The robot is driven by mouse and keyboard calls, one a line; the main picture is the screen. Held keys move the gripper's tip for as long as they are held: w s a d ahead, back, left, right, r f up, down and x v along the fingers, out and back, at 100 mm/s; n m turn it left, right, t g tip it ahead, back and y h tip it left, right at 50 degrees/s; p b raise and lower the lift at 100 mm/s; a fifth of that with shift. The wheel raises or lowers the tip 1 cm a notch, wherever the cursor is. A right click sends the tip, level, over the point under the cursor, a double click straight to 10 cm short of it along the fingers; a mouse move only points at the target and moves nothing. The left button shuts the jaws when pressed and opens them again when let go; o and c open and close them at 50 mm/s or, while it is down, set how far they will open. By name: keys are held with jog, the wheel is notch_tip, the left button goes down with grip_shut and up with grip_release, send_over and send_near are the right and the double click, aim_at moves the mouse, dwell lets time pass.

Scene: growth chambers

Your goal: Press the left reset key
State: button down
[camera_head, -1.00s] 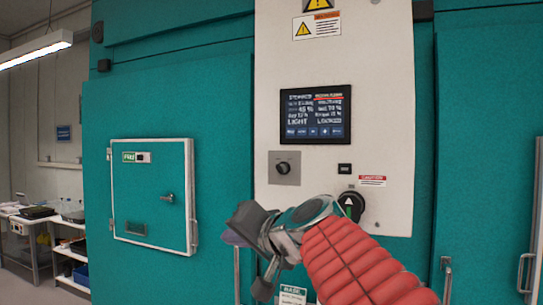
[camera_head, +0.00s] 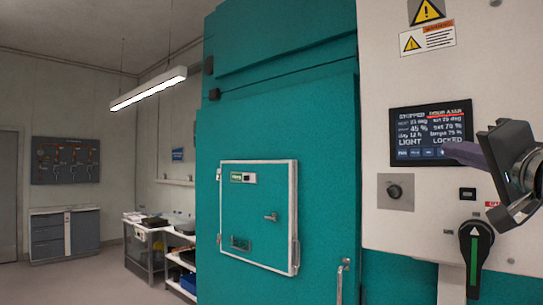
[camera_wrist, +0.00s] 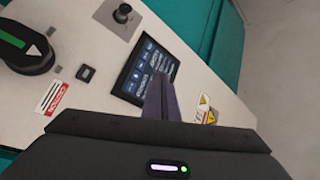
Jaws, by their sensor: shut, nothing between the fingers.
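A white control panel (camera_head: 374,237) shows at the right of the head view. Its dark display (camera_head: 415,120) reads STOPPED and DOOR AJAR, with a row of small keys along the bottom. A small black square key (camera_head: 467,194) sits below the display; it also shows in the wrist view (camera_wrist: 86,73). I cannot read a reset label on any key. My gripper (camera_head: 450,151) is shut and empty, its tip pointing left over the display's lower right corner. In the wrist view the fingers (camera_wrist: 160,97) overlap the display's edge. I cannot tell whether they touch.
A knob (camera_head: 394,191) sits left of the square key, and a black rotary handle with a green stripe (camera_head: 474,262) hangs below. A teal chamber with a small white-framed door (camera_head: 258,215) stands left. Benches (camera_head: 160,255) are farther left. Floor at the left is clear.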

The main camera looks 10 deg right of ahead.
jog(key=shift+w, duration=0.1)
jog(key=w+d, duration=0.5)
jog(key=d, duration=0.1)
jog(key=shift+w+d, duration=0.15)
jog(key=shift+d, duration=0.25)
dwell(0.4)
dwell(1.8)
jog(key=shift+w+d, duration=0.4)
jog(key=shift+d, duration=0.15)
dwell(1.0)
jog(key=shift+s, duration=0.1)
jog(key=shift+s+a, duration=0.35)
jog(key=shift+a, duration=0.2)
jog(key=shift+s+a, duration=0.1)
dwell(0.3)
